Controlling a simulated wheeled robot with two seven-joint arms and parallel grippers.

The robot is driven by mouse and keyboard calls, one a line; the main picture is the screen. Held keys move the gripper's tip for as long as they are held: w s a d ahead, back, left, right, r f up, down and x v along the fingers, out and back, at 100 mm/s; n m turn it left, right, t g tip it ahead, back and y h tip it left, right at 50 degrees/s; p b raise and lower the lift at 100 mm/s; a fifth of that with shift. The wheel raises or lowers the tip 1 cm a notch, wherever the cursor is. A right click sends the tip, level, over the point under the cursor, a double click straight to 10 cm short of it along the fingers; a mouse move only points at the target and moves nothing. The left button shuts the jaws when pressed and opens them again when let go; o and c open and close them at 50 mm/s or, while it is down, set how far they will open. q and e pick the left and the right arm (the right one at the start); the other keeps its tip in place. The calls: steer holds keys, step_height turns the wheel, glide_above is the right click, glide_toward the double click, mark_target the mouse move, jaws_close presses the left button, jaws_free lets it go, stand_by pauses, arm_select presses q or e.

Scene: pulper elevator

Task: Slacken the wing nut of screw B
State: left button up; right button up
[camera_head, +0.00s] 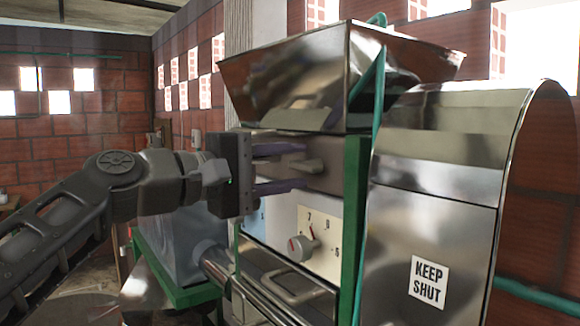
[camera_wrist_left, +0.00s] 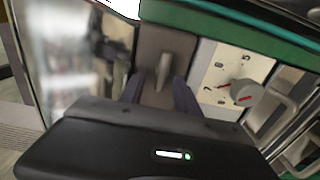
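A grey wing-shaped tab (camera_head: 308,165), which looks like a wing nut, sticks out from the brown-grey plate under the metal hopper. It also shows in the left wrist view (camera_wrist_left: 163,72). No letter B is readable near it. My left gripper (camera_head: 298,168) is in front of this plate, its two dark fingers apart, one above and one below the tab in the head view. In the left wrist view the fingers (camera_wrist_left: 159,92) point at the tab with a gap between them. I cannot tell whether either finger touches it. My right gripper is in neither view.
Below the plate is a pale numbered dial plate (camera_head: 328,232) with a grey knob (camera_head: 302,248) and red mark. A green upright (camera_head: 354,200) and a metal housing (camera_head: 450,200) with a KEEP SHUT sign (camera_head: 428,283) stand right. The hopper (camera_head: 300,80) overhangs.

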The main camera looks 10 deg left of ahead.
arm_select(q)
steer(key=shift+s, duration=0.1)
steer(key=b+v, duration=0.2)
steer(key=v, duration=0.5)
steer(key=shift+s+a, duration=0.2)
steer(key=shift+s, duration=0.05)
stand_by(0.4)
